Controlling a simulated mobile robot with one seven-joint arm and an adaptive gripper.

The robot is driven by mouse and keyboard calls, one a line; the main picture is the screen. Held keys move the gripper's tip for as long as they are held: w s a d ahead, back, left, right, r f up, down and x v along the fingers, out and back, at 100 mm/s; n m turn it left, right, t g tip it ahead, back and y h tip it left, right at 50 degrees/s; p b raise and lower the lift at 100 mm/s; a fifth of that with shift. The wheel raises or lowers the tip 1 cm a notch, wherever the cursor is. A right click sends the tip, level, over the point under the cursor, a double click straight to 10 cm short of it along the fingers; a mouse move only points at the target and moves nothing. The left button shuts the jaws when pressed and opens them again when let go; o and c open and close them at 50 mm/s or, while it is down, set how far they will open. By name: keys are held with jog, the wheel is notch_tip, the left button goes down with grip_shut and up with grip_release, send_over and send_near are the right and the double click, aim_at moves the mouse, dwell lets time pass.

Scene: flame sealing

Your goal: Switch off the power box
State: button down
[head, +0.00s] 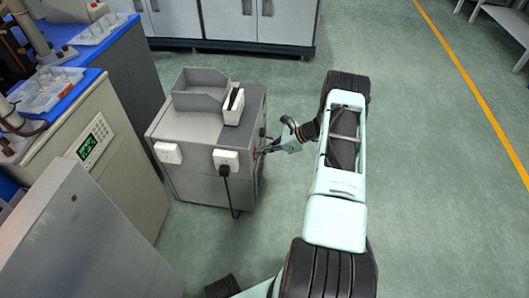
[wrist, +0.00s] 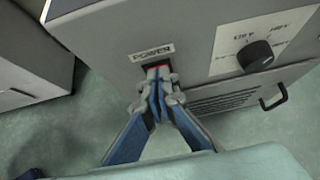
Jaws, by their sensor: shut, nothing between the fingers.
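The power box (head: 190,185) is a grey cabinet standing on the floor in the head view. Its panel (wrist: 200,60) fills the upper part of the wrist view. A label reading POWER (wrist: 152,54) sits on the panel, with a red switch (wrist: 157,70) just below it, mostly hidden behind the fingertips. My gripper (wrist: 157,88) is shut and empty, its blue and grey fingers together right at the switch. I cannot tell if they touch it or which way the switch is set. In the head view my gripper (head: 268,150) is at the box's right side.
A black knob (wrist: 255,55) and a small black handle (wrist: 273,97) are on the same panel, to the right. A grey open tray (head: 200,95) is on the box top. A black cable (head: 229,190) hangs in front. Floor to the right is clear.

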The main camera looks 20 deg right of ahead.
jog(key=shift+r+p, duration=0.35)
jog(key=shift+r, duration=0.45)
jog(key=shift+s, duration=0.1)
